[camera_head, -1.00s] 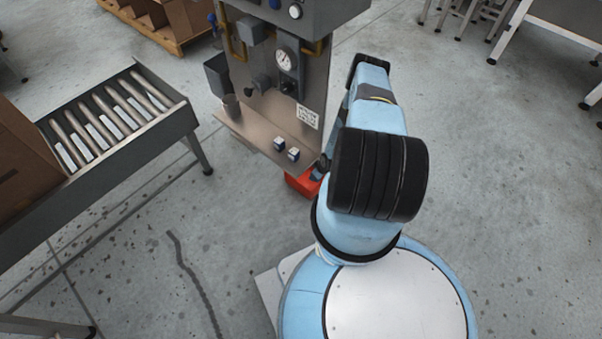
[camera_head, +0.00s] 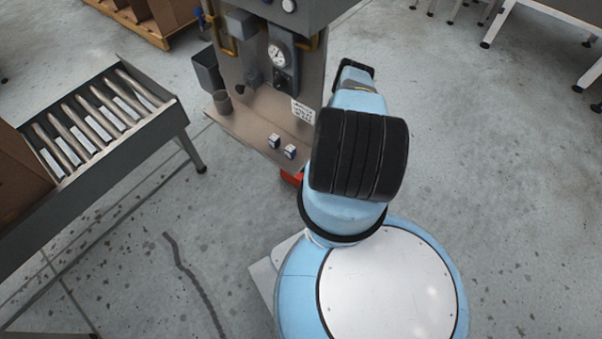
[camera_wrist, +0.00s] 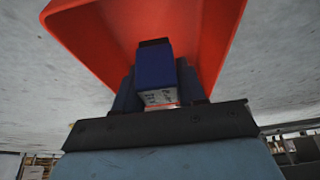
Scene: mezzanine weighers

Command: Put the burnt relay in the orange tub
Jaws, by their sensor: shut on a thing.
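In the wrist view my gripper (camera_wrist: 158,92) is shut on a blue relay (camera_wrist: 154,64) with a pale, printed face (camera_wrist: 160,97). The orange tub (camera_wrist: 98,38) fills the upper middle behind the relay, which overlaps its inside in the picture; I cannot tell how deep it is. In the head view only a small red-orange part of the tub (camera_head: 291,177) shows below the panel's shelf. My arm hides the rest of it, and the gripper and held relay are hidden there. Two small blue-and-white relays (camera_head: 274,141) (camera_head: 290,152) stand on the shelf.
The steel panel (camera_head: 262,75) carries a gauge (camera_head: 277,53), a grey cup (camera_head: 222,101) and a shelf (camera_head: 248,128) close to my arm. A roller conveyor (camera_head: 160,130) with a cardboard box (camera_head: 18,175) stands at left.

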